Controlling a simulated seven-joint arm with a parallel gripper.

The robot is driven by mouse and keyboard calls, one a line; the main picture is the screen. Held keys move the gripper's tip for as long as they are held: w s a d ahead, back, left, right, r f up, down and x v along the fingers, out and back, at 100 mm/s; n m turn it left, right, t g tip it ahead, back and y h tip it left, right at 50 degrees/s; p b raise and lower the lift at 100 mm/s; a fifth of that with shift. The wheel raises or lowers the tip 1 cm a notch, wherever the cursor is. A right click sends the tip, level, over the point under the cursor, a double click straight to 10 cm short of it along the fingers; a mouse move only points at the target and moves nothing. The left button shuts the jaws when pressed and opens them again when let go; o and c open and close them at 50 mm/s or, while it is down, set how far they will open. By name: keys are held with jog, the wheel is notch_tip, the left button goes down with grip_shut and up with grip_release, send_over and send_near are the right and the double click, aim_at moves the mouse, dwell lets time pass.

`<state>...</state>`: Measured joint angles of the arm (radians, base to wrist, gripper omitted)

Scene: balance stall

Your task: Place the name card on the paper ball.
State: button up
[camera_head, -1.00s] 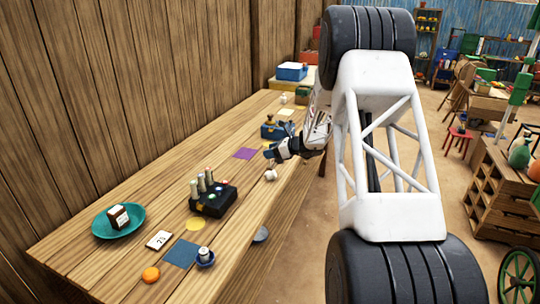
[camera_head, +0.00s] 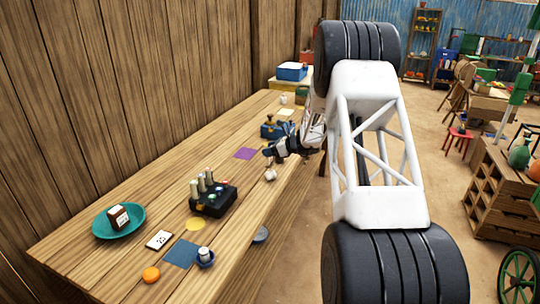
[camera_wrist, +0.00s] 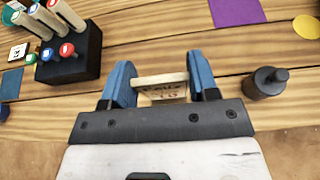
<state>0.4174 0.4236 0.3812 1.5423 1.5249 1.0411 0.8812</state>
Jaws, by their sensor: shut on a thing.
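My gripper (camera_wrist: 160,88) is shut on the name card (camera_wrist: 162,90), a small pale wooden piece with dark writing, held between the blue fingertips. In the head view my gripper (camera_head: 268,153) is over the table near its right edge, and the card is hard to make out. A small whitish lump (camera_head: 270,174), which looks like the paper ball, shows just below the fingertips. I cannot tell whether the card touches it. The paper ball is not seen in the wrist view, where the card and gripper may hide it.
A dark knobbed weight (camera_wrist: 265,83) stands right of the fingers in the wrist view. A purple square (camera_head: 245,153) lies flat. A teal plate (camera_head: 119,222) and a number card (camera_head: 159,239) are at the near end.

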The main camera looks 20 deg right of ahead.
jog(key=shift+f, duration=1.2)
jog(key=shift+f, duration=0.1)
jog(key=o, duration=1.1)
jog(key=shift+o, duration=0.2)
jog(key=shift+s, duration=0.1)
jog(key=v, duration=1.2)
